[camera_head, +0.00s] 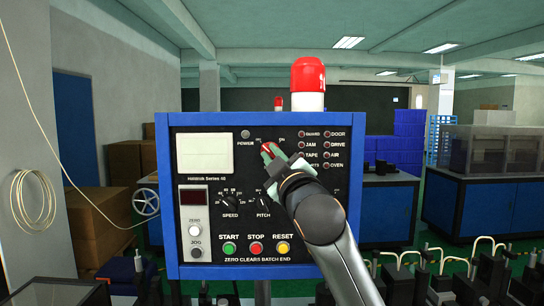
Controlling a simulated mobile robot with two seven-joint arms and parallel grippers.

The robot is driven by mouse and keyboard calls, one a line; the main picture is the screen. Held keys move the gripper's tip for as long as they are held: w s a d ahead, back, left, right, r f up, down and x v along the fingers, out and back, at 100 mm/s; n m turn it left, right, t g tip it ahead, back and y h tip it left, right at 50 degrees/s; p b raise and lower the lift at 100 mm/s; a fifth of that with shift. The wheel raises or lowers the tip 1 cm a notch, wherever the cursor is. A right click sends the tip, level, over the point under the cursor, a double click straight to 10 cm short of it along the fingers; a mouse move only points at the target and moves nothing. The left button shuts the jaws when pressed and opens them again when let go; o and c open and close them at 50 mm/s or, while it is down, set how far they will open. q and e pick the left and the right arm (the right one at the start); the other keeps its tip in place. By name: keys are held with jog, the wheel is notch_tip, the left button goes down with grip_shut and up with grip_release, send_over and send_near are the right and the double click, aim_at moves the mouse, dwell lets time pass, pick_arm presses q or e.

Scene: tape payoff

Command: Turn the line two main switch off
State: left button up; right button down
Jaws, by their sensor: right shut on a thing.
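The control panel (258,262) has a black face in a blue frame and stands upright straight ahead. Its red rotary switch (267,150) is at the upper middle, below small labels that look like OFF and ON. My right gripper (270,156) reaches in from the lower right and is shut on the red switch. The gripper covers most of the switch, so its exact angle is hard to tell. My left gripper is not in view.
The panel also has SPEED (229,201) and PITCH (263,202) knobs, START (229,248), STOP (256,248) and RESET (283,248) buttons, and several red lamps. A red beacon (308,76) stands above. Blue cabinets (391,208) are at the right.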

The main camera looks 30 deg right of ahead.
jog(key=shift+f, duration=0.1)
jog(key=c, duration=0.9)
grip_release()
jog(key=shift+s+f, duration=0.1)
jog(key=shift+s, duration=0.35)
jog(key=b+v, duration=0.3)
jog(key=v, duration=0.8)
jog(key=shift+s+a, duration=0.1)
jog(key=shift+s, duration=0.2)
